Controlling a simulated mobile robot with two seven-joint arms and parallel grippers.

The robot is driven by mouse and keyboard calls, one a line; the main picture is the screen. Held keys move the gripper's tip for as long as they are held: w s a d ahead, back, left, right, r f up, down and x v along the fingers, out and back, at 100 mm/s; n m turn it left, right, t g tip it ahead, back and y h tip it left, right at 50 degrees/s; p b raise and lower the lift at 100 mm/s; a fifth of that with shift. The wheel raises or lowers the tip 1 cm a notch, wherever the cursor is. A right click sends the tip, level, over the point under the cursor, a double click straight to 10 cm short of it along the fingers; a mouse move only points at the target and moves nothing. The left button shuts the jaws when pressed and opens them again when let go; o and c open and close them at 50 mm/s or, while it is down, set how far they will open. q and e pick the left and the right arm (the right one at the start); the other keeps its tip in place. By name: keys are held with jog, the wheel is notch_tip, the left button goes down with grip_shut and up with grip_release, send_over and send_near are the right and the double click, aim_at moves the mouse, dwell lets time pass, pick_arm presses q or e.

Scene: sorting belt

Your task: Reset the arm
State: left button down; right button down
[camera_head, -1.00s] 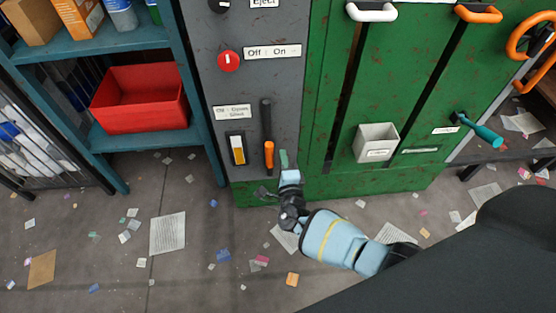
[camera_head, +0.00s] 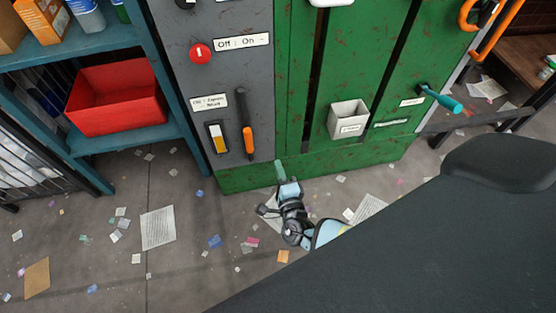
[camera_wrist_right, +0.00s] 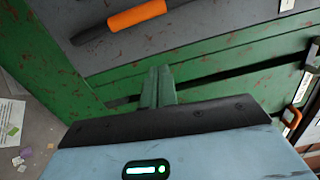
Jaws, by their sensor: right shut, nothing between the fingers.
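My right gripper (camera_head: 281,172) is in front of the lower edge of the green machine (camera_head: 240,178), in the lower middle of the head view. Its teal fingers are shut with nothing between them. They also show shut in the right wrist view (camera_wrist_right: 157,88), against the green panel. The black lever with an orange grip (camera_head: 247,140) is on the grey panel above and left of the gripper, apart from it. The lever also shows at the top of the wrist view (camera_wrist_right: 135,16). My left gripper is not in view.
A red knob (camera_head: 200,54) and a yellow-and-white switch (camera_head: 218,138) are on the grey panel. A small white box (camera_head: 348,120) and a teal handle (camera_head: 440,99) stick out from the green front. A red bin (camera_head: 115,98) sits on the left shelf. Papers litter the floor.

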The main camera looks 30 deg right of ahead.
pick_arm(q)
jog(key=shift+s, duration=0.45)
